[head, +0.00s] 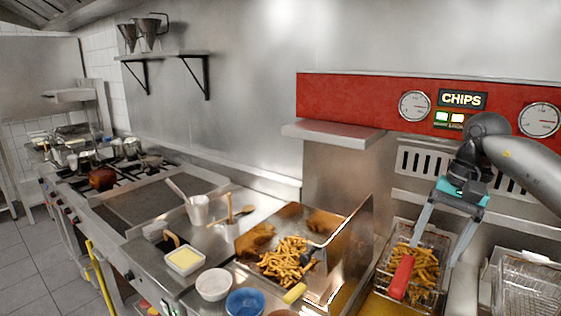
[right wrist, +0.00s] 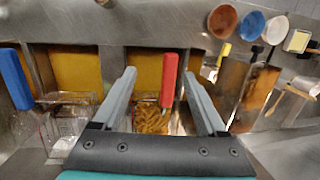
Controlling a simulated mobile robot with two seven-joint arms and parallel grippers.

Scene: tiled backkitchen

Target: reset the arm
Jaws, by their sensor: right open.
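My right gripper (head: 435,240) is in the head view, at the right, above the fryer. Its two fingers are spread apart and point down over a wire basket of fries (head: 420,268) with a red handle (head: 402,277). In the right wrist view the open fingers (right wrist: 165,95) frame the red handle (right wrist: 169,78) and the fries (right wrist: 151,120), and nothing is held between them. I cannot tell the exact height of the fingertips above the basket. My left gripper does not show in either view.
A metal tray of fries (head: 284,262) with a scoop stands left of the fryer. Bowls, white (head: 214,285) and blue (head: 245,302), stand near the front. An empty basket (head: 530,285) is at the far right. A red CHIPS panel (head: 350,100) is on the back wall.

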